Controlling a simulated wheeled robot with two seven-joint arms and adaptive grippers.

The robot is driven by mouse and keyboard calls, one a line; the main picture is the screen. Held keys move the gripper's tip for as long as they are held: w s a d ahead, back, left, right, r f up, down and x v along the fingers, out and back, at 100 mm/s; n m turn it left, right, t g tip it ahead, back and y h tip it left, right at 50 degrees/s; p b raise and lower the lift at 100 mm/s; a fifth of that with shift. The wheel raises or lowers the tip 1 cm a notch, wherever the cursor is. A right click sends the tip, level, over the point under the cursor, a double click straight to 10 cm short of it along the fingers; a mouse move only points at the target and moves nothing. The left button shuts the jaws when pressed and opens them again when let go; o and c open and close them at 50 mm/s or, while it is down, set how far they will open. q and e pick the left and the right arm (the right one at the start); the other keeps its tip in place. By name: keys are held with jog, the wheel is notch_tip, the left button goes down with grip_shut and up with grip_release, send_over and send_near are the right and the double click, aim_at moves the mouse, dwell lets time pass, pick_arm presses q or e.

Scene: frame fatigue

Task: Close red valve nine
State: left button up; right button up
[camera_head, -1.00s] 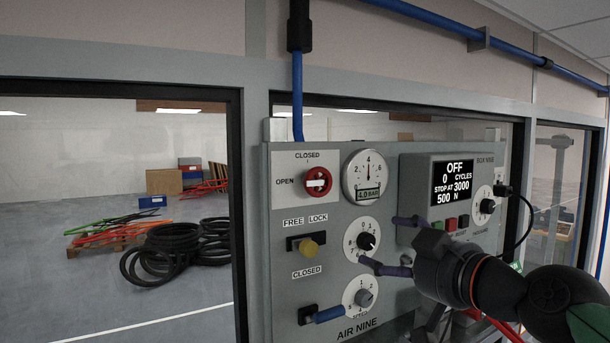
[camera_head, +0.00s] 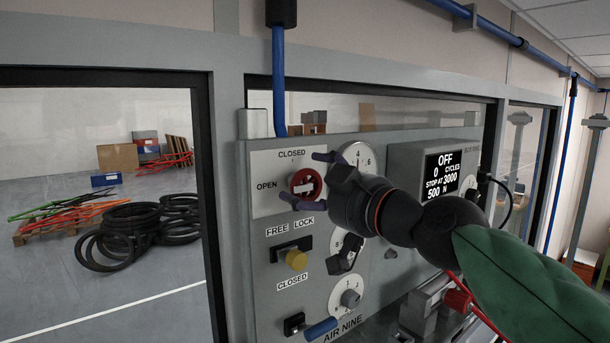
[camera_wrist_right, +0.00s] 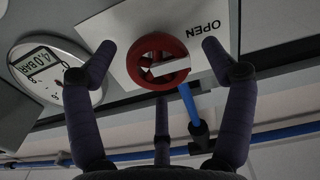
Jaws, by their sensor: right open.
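The red valve (camera_head: 317,180) is a round red knob with a white bar, on a white plate at the panel's upper left. The bar lies roughly level, towards the word OPEN; CLOSED is printed above. In the right wrist view the valve (camera_wrist_right: 140,45) sits between the spread fingers. My right gripper (camera_head: 300,176) is open at the valve, one finger above and one below it. It also shows in the wrist view (camera_wrist_right: 158,44), with gaps between the fingertips and the red rim. My left gripper is not in view.
A pressure gauge (camera_head: 350,152), partly hidden by my gripper, is right of the valve. A counter box (camera_head: 405,160) stands to the right.

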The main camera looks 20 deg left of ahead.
jog(key=shift+w+a+r, duration=0.15)
jog(key=shift+w+a, duration=0.25)
jog(key=shift+a, duration=0.1)
jog(key=shift+w+a, duration=0.3)
jog(key=shift+a, duration=0.05)
jog(key=shift+s+d, duration=0.1)
jog(key=shift+d, duration=0.1)
jog(key=c, duration=1.1)
